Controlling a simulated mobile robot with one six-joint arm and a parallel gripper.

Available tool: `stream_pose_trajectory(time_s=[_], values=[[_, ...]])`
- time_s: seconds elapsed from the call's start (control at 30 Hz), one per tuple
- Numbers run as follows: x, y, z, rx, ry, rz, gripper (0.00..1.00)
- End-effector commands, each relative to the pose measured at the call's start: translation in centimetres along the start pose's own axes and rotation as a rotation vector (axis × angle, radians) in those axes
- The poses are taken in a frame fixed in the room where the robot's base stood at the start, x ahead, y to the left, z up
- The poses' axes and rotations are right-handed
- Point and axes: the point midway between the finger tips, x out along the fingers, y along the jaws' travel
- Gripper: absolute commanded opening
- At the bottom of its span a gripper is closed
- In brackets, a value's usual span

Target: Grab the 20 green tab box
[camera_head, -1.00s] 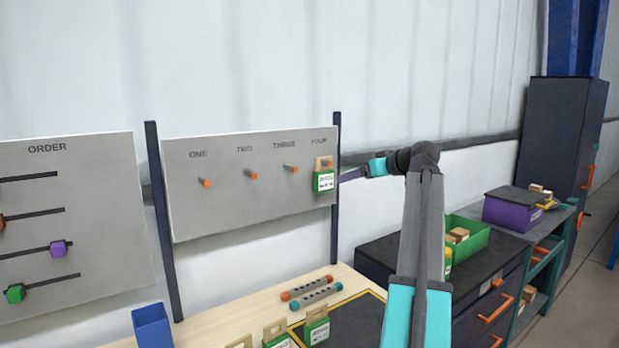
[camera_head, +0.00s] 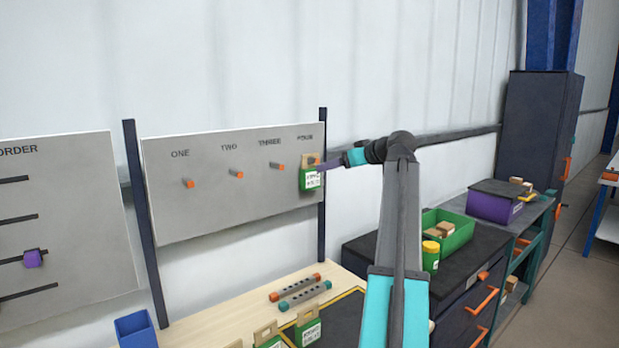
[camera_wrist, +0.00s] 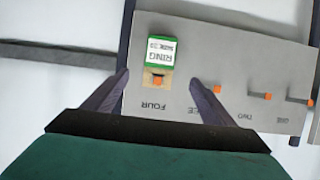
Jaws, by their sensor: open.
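A green and white box with a tan tab (camera_head: 311,180) hangs on the orange-tipped hook under the label FOUR. In the wrist view this box (camera_wrist: 157,53) appears upside down, with lettering that looks like RING and a small number I cannot read surely. My gripper (camera_wrist: 160,80) is open, with one finger on each side of the box's tab and a gap on both sides. In the head view my gripper (camera_head: 320,165) is at the tab, coming from the right. Similar green boxes with tan tabs (camera_head: 308,334) stand on the table, partly cut off below.
Hooks ONE (camera_head: 188,183), TWO (camera_head: 236,174) and THREE (camera_head: 276,166) on the grey panel (camera_head: 215,210) are empty. A dark post (camera_head: 322,215) borders the panel's right edge. A blue bin (camera_head: 136,330) and two perforated bars (camera_head: 300,290) are below. A green bin (camera_head: 455,242) stands right.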

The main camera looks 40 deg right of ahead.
Motion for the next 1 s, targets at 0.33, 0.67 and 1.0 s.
stream_pose_trajectory(time_s=[0.33,0.67,1.0], values=[[5.0,-0.1,-0.2,0.0,-0.001,-0.003,0.78],[6.9,-0.1,0.0,0.0,0.0,-0.001,0.78],[7.2,-0.1,-0.1,0.0,-0.001,-0.002,0.78]])
